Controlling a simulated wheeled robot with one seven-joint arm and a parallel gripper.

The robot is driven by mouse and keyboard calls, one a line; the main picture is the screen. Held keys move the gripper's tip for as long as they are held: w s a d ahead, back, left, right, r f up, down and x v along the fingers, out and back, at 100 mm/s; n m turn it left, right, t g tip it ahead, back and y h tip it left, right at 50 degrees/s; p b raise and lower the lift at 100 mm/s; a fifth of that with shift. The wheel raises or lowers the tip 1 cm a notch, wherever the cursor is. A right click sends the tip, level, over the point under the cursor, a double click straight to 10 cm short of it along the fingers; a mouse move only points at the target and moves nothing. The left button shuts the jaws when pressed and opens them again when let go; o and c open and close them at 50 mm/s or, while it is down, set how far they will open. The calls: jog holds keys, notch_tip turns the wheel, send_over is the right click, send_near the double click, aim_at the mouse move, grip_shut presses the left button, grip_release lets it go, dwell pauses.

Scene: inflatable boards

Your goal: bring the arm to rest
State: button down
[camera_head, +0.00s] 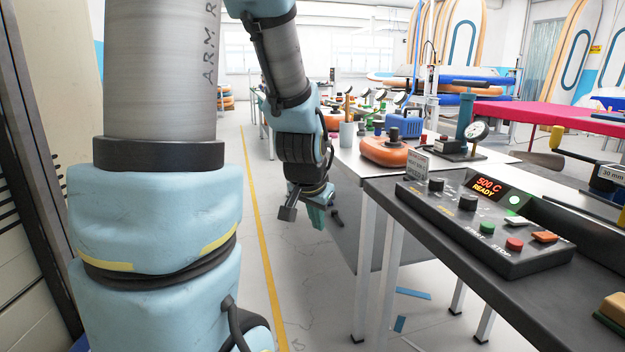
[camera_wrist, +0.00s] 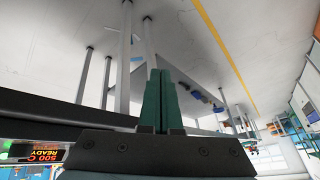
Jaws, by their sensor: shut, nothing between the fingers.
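My gripper (camera_head: 315,218) hangs at the end of my bent arm, above the floor just left of the workbenches in the head view. Its green fingers (camera_wrist: 161,100) stand side by side in the middle of the wrist view, shut with nothing between them. The gripper appears apart from the benches, though how near it is to the table edge I cannot tell. The wrist view looks tilted, with table legs, floor and the yellow line around the fingers.
A dark bench (camera_head: 400,205) at right carries a control box (camera_head: 480,225) reading 500 C READY. A further table (camera_head: 350,158) holds an orange inflatable piece (camera_head: 385,152) and a blue case (camera_head: 404,123). The floor along the yellow line (camera_head: 262,240) is clear. Blue scraps (camera_head: 413,294) lie under the bench.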

jog(key=s+a+f+n+g+y, duration=0.1)
jog(key=s+a+f+n+g, duration=0.25)
jog(key=s+a+n, duration=0.4)
notch_tip(320, 180, up, 15)
jog(key=s+m+p, duration=0.2)
jog(key=p, duration=1.2)
jog(key=shift+a+f+g, duration=0.1)
jog(key=shift+g, duration=0.15)
